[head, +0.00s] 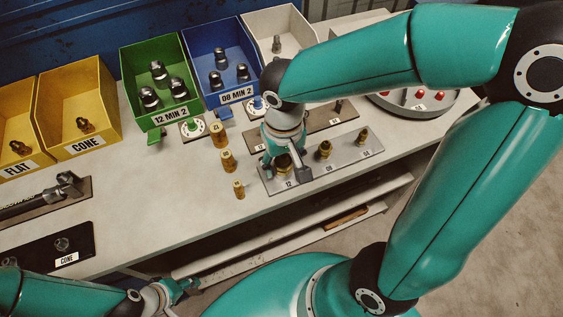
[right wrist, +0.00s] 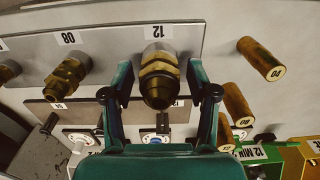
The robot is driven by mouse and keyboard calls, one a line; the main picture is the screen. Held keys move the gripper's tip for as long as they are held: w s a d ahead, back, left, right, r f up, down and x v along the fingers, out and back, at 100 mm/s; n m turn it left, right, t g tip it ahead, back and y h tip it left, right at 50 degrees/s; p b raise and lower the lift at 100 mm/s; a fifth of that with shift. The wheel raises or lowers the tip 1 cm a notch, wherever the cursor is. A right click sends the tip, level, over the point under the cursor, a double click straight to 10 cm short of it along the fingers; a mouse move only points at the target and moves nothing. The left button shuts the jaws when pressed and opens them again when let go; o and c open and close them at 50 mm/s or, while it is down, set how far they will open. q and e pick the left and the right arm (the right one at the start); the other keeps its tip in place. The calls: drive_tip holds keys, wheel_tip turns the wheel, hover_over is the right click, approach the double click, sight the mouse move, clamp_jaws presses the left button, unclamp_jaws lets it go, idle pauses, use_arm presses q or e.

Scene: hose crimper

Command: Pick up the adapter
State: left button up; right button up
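A brass adapter (right wrist: 160,78) with a hex collar stands on a grey plate at the label 12. In the right wrist view it lies between the two fingers of my right gripper (right wrist: 160,72), with visible gaps on both sides. The right gripper (head: 283,168) is open and reaches down over this adapter in the head view, partly hiding it. A middle adapter (head: 324,150) at 08 and a smaller adapter (head: 362,137) at 04 stand on the same plate (head: 345,165). My left gripper (head: 178,288) is low at the front left, away from the adapters; its fingers are unclear.
Several brass cylinders (head: 228,161) stand left of the plate. Behind are a green bin (head: 133,62), a blue bin (head: 194,49) and yellow bins (head: 49,98) with fittings. A round tray (head: 425,111) is at the right.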

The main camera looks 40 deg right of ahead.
clamp_jaws()
drive_tip(key=shift+r, duration=0.15)
